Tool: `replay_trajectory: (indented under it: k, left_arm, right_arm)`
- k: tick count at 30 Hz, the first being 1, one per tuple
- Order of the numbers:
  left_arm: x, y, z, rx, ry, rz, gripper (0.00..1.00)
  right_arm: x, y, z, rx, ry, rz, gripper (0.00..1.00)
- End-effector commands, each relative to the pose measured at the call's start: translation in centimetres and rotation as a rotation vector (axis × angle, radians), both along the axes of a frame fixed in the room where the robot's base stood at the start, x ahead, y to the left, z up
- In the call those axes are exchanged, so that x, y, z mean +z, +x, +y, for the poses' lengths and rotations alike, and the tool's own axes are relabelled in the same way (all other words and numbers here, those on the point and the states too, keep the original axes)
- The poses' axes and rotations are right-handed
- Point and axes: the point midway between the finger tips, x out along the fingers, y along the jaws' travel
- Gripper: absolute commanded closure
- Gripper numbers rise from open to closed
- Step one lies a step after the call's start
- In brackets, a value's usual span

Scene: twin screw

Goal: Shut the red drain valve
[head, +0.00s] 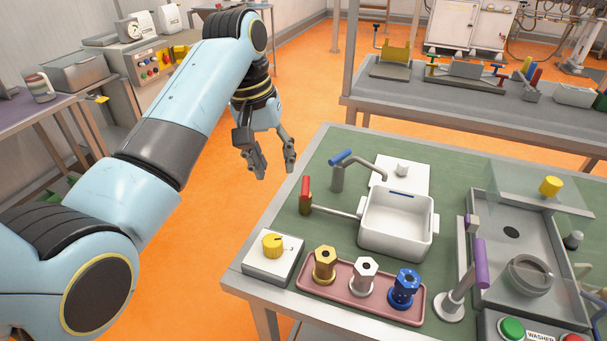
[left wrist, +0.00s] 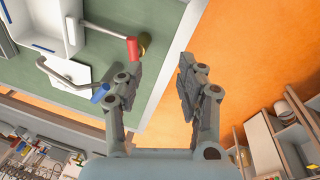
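The red drain valve handle (head: 306,188) stands on a brass body (head: 305,204) at the left end of a pipe that runs to a white basin (head: 398,224). My right gripper is not in view.
A blue-handled faucet (head: 341,158) stands close behind the valve. A yellow knob box (head: 272,256) and a pink tray (head: 340,291) with gold, silver and blue fittings stand in front. A purple-handled lever (head: 480,265) is at right. Green bench left of the valve is clear.

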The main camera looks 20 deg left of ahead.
Motion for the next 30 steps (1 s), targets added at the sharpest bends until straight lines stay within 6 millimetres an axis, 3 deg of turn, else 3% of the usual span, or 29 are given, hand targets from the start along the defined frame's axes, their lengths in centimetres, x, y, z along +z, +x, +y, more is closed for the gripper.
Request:
replay_trajectory:
  k: [1, 3, 8, 11, 24, 30]
  left_arm:
    - [1.4, 1.7, -0.7, 0.006, -0.016, 0.012, 0.62]
    - [2.8, 3.1, -1.3, 0.014, -0.030, 0.032, 0.62]
    - [4.0, 4.3, -2.1, 0.020, -0.045, 0.053, 0.62]
    - [3.1, 4.4, -2.3, 0.021, -0.046, 0.056, 0.62]
    - [-4.8, 4.8, -3.8, 0.020, -0.045, 0.054, 0.62]
    - [-6.2, 4.9, -4.0, 0.021, -0.044, 0.051, 0.62]
  right_arm:
    - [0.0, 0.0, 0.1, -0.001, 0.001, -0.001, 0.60]
    - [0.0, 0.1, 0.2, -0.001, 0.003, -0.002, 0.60]
    - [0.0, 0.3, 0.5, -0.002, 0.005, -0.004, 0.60]
    - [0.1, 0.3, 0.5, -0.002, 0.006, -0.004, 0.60]
    - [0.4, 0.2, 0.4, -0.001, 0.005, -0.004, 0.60]
    - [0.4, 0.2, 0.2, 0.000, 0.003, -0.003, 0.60]
